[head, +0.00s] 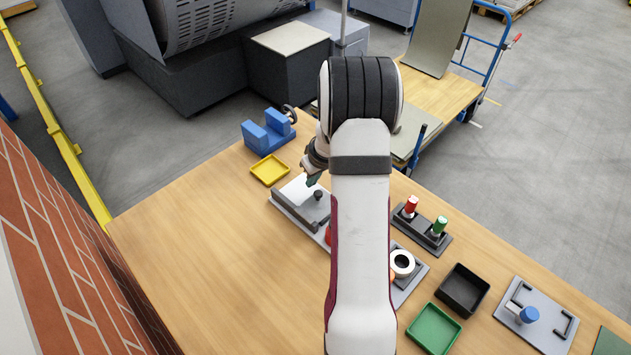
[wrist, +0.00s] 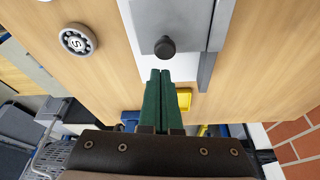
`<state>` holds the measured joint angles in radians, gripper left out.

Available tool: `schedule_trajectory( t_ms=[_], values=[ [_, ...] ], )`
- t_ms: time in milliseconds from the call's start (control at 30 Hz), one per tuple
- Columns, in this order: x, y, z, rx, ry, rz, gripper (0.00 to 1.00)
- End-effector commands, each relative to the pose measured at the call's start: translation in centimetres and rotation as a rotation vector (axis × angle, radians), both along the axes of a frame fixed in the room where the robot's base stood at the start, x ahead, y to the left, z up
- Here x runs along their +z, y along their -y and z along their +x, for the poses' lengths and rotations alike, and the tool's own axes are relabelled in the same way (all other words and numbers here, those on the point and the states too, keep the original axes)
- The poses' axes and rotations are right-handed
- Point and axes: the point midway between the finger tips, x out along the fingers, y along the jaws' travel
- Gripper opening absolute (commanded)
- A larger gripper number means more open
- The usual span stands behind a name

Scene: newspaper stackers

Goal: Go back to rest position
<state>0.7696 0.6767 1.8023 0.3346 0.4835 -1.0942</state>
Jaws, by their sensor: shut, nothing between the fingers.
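My gripper (head: 313,180) is over the wooden table, above the grey plate fixture (head: 288,205) with a black knob (head: 318,194). In the head view my own arm hides much of it. In the wrist view its two green fingers (wrist: 160,73) lie side by side, shut with nothing between them. The knob (wrist: 165,46) shows just beyond the fingertips in that view, on a grey block. The fingers look apart from the knob, but the height between them is hard to judge.
A yellow tray (head: 270,170) and a blue vise (head: 268,132) stand at the table's back left. Right of my arm are red (head: 410,206) and green (head: 439,226) cylinders, a white ring (head: 402,263), a black tray (head: 462,290) and a green tray (head: 433,329). The table's left side is clear.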

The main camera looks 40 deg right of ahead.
Motion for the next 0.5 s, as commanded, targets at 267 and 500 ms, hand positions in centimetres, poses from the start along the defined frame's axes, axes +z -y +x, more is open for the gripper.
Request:
schedule_trajectory(
  t_ms=[267, 500],
  values=[
    [6.0, 0.2, 0.4, -0.003, 0.007, -0.006, 0.0],
    [9.4, -0.1, -0.8, -0.001, 0.005, -0.004, 0.0]
  ],
)
